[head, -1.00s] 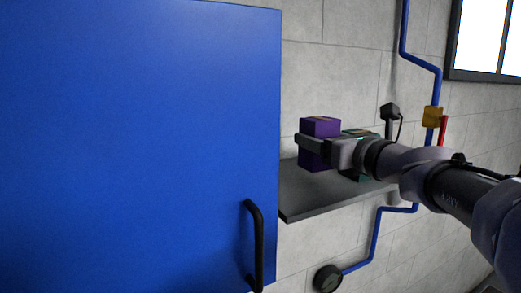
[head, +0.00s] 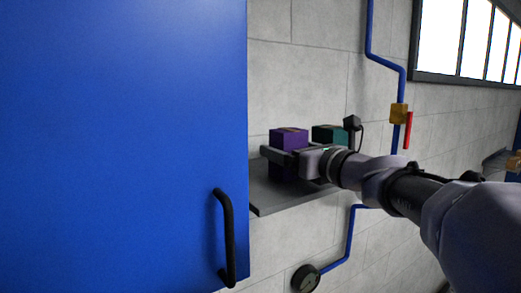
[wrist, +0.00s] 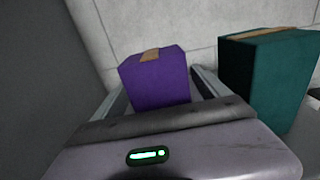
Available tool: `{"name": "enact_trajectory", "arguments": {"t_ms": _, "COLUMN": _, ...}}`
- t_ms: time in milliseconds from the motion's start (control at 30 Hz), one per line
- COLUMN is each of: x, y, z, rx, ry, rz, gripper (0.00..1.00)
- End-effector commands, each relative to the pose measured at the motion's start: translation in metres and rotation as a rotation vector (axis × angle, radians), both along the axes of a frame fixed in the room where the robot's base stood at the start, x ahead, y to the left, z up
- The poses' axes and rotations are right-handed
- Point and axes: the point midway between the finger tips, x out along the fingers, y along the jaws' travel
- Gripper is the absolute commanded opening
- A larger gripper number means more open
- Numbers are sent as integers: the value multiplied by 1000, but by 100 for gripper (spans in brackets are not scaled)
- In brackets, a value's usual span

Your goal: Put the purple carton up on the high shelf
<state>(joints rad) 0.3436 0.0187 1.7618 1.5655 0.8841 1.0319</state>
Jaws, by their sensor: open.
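The purple carton (head: 289,138), with a tan strip on top, is upright at the grey shelf (head: 290,198) on the wall. Its lower part is partly hidden by my gripper, so its contact with the shelf is not clear. My gripper (head: 284,158) reaches in from the right with its fingers on either side of the carton. In the wrist view the carton (wrist: 155,80) is between the open fingers (wrist: 162,92), with a gap showing at its left.
A teal carton (head: 328,134) stands close to the right of the purple one, also in the wrist view (wrist: 265,80). A large blue door or panel (head: 120,130) with a black handle (head: 228,240) fills the left. Blue pipe (head: 350,240) and a yellow valve (head: 398,113) are on the wall.

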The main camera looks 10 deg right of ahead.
Motion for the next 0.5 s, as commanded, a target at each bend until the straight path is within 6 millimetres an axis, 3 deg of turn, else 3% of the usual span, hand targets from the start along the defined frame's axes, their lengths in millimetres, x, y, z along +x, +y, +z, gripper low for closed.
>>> {"name": "enact_trajectory", "arguments": {"t_ms": 167, "x": -11, "y": -6, "z": 2, "rx": -1, "ry": -1, "rz": -3, "gripper": 85}}
{"name": "enact_trajectory", "arguments": {"t_ms": 500, "x": -88, "y": -37, "z": 1, "rx": -1, "ry": -1, "rz": -4, "gripper": 85}}
